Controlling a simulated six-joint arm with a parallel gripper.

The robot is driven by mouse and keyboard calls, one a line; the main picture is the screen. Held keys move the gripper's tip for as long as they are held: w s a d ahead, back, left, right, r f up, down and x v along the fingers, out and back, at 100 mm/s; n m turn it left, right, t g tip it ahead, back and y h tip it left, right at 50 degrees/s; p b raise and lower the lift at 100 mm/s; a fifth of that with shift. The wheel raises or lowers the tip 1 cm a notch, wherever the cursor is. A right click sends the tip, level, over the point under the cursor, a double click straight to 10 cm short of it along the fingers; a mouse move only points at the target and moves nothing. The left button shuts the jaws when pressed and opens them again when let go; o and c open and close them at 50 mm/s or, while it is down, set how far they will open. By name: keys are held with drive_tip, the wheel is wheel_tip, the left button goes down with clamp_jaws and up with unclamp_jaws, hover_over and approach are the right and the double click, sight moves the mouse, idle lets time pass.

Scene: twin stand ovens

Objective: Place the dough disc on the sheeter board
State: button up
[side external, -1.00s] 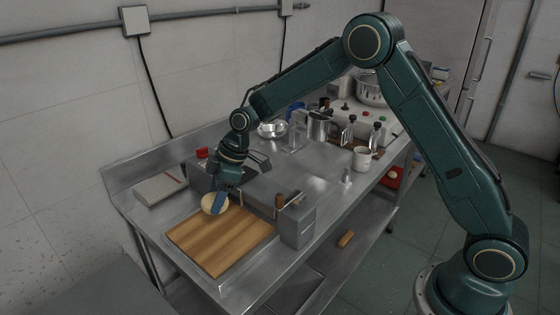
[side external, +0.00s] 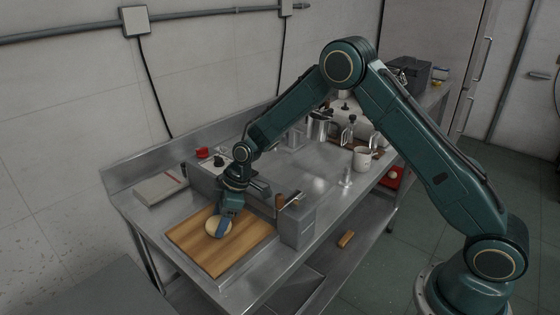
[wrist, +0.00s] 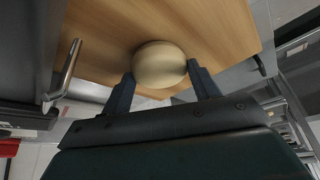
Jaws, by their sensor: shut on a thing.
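The dough disc (side external: 217,227) is pale and round, at the wooden sheeter board (side external: 222,258) on the steel bench. My gripper (side external: 226,226) is shut on the disc, with a blue finger across its near side. In the wrist view the disc (wrist: 160,64) sits between my two fingers (wrist: 162,84), with the board (wrist: 215,25) behind it.
A grey machine (side external: 298,225) with a wooden-handled tool (side external: 281,199) stands right of the board. A flat pale box (side external: 160,188) lies at the back left. Red and black knobs (side external: 203,153) sit behind my gripper. A white mug (side external: 362,158) stands further right. The board's front is clear.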

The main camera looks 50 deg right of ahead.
drive_tip(key=shift+f, duration=0.15)
drive_tip(key=o, duration=1)
drive_tip(key=v, duration=1.2)
drive_tip(key=shift+s, duration=0.1)
